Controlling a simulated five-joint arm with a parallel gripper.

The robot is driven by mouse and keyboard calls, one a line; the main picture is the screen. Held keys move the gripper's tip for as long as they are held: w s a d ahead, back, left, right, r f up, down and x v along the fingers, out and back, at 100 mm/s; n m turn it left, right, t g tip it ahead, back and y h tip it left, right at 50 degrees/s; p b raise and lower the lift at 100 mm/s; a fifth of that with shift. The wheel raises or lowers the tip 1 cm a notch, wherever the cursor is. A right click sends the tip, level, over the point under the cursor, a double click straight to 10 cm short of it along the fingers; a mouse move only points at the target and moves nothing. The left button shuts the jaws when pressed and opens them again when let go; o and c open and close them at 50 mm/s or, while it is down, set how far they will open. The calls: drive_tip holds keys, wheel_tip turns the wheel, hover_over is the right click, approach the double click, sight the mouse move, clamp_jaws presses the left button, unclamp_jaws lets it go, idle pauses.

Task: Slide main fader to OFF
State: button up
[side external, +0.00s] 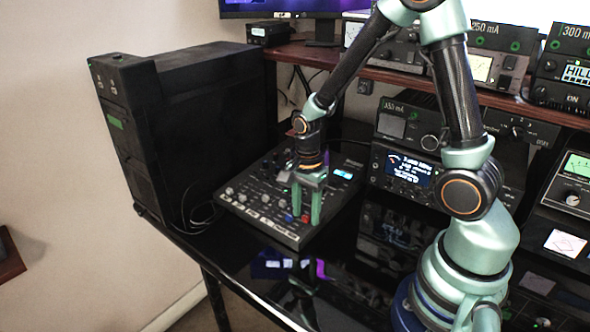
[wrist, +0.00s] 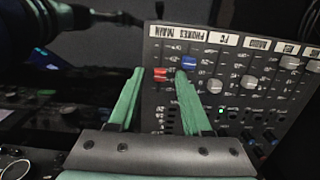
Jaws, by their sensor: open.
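The mixer (side external: 255,205) lies on the black desk, its face up. Its main fader has a red cap (wrist: 160,74), the leftmost cap in the wrist view, close to the upside-down label strip; the red cap also shows low between my fingers in the side view (side external: 304,218). My gripper (wrist: 160,71) is open, with one green finger on each side of the red cap. In the side view my gripper (side external: 306,217) points down over the mixer's front right part. I cannot tell whether a finger touches the cap. The OFF mark is not readable.
A blue cap (wrist: 189,62) sits just right of the red one, close to my right fingertip. Several grey caps (wrist: 215,86) and small knobs lie further right. A black tower case (side external: 185,120) stands left of the mixer, and a radio with a lit screen (side external: 408,170) stands right.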

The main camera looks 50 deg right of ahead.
drive_tip(key=shift+f, duration=0.15)
drive_tip(key=shift+c, duration=0.3)
clamp_jaws()
drive_tip(key=shift+a, duration=0.1)
idle(1.1)
